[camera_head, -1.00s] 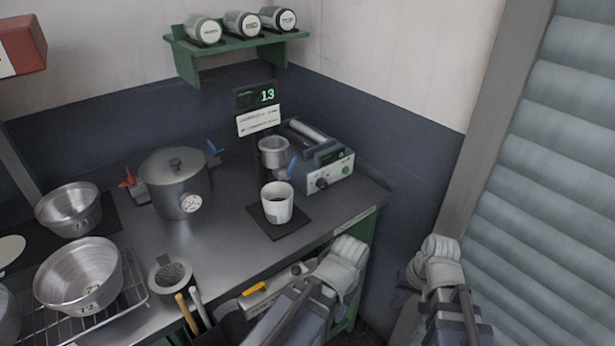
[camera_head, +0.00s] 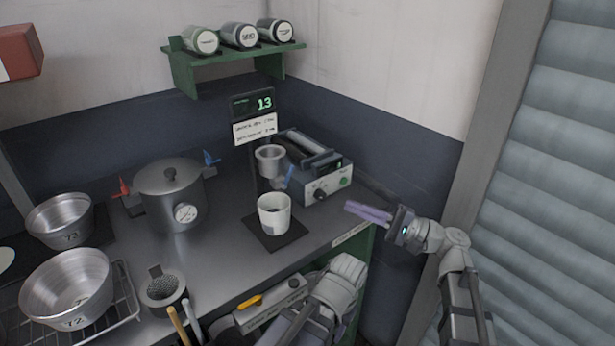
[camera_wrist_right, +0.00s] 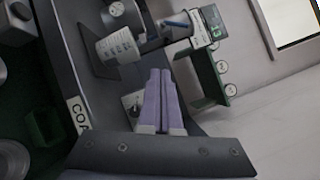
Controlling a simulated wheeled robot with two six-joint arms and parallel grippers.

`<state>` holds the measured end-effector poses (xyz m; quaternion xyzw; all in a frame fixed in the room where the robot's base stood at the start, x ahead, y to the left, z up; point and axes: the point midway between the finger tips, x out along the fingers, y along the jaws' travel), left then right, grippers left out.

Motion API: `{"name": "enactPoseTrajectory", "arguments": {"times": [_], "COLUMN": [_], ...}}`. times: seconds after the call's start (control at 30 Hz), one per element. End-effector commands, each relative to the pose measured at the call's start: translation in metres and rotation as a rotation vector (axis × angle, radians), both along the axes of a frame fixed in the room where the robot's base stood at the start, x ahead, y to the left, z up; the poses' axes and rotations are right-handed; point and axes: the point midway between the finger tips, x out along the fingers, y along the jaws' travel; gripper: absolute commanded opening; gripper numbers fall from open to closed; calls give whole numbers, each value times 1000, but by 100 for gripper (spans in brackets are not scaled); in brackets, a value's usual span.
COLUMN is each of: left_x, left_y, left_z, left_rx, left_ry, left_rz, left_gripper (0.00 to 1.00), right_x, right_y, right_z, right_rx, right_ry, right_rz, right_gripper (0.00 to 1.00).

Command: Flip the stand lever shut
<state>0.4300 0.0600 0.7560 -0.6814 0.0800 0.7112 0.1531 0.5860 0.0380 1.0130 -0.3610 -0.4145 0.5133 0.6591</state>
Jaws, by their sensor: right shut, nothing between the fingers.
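The stand holds a metal cup (camera_head: 270,158) at the back of the counter. Its blue lever (camera_head: 289,175) sticks up at a slant on the right side, and a blue lever also shows in the right wrist view (camera_wrist_right: 176,23). A white cup (camera_head: 274,214) stands below on a dark mat; it also shows in the wrist view (camera_wrist_right: 118,47). My right gripper (camera_head: 348,208) is shut and empty, right of the white cup and lever, apart from both. Its purple fingers (camera_wrist_right: 160,72) lie together in the wrist view. My left gripper is not in view.
A grey machine (camera_head: 323,180) stands just behind and right of the stand. A display (camera_head: 253,104) reads 13. The counter's right end is clear.

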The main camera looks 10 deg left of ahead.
Motion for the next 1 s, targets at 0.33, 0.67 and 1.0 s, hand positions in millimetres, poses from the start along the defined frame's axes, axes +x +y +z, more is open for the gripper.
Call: {"name": "enactPoseTrajectory", "arguments": {"times": [0.33, 0.67, 1.0], "left_x": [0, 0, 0], "left_y": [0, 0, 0], "left_z": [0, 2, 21], "left_rx": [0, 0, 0], "left_ry": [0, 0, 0], "left_rz": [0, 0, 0], "left_gripper": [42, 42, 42], "right_x": [6, 6, 14], "right_y": [-6, -2, 55], "right_z": [23, 25, 44], "right_rx": [113, 111, 111], "right_ry": [22, 22, 22], "right_rz": [2, 2, 5], "right_gripper": [0, 0, 0]}}
